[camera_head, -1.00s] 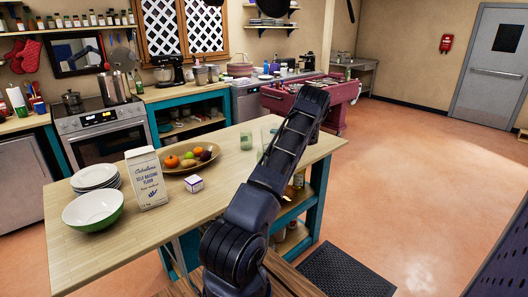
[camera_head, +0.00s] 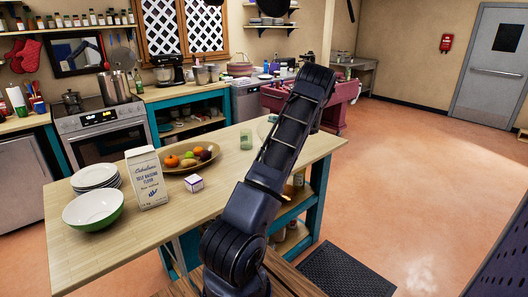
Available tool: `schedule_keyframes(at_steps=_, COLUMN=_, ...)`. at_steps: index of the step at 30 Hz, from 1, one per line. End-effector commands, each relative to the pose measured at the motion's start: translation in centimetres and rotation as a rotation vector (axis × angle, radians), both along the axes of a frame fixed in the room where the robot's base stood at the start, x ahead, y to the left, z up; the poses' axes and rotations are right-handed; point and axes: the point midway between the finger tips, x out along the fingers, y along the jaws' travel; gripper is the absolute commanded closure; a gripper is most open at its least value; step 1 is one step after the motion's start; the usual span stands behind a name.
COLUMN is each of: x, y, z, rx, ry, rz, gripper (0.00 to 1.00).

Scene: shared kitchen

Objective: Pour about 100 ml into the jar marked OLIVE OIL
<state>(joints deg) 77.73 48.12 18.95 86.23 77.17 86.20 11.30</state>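A small clear greenish jar (camera_head: 246,140) stands on the wooden island near its far edge, just left of my arm. A second pale glass thing (camera_head: 272,118) shows partly behind my arm; most of it is hidden. I cannot read any label on either, so I cannot tell which is marked OLIVE OIL. My arm reaches from the bottom centre up over the right part of the island. My gripper is hidden beyond the arm, so its fingers and anything in them do not show.
On the island (camera_head: 110,235) stand a flour carton (camera_head: 146,178), a fruit bowl (camera_head: 190,166), a small box (camera_head: 194,184), stacked plates (camera_head: 95,176) and a green-white bowl (camera_head: 93,209). A stove (camera_head: 100,130) stands behind.

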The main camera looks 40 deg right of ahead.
Motion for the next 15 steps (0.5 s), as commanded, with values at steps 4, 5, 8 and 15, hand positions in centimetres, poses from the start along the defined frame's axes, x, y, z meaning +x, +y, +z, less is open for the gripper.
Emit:
schedule_keyframes(at_steps=4, x=-0.4, y=0.7, z=1.6, rx=-0.074, ry=-0.048, rz=0.001, gripper=1.00)
schedule_keyframes(at_steps=5, x=-0.5, y=0.8, z=1.9, rx=-0.086, ry=-0.057, rz=0.001, gripper=1.00)
schedule_keyframes(at_steps=8, x=-0.7, y=1.1, z=2.6, rx=-0.126, ry=-0.082, rz=0.001, gripper=1.00)
schedule_keyframes(at_steps=15, x=-1.1, y=1.7, z=4.0, rx=-0.199, ry=-0.129, rz=0.001, gripper=1.00)
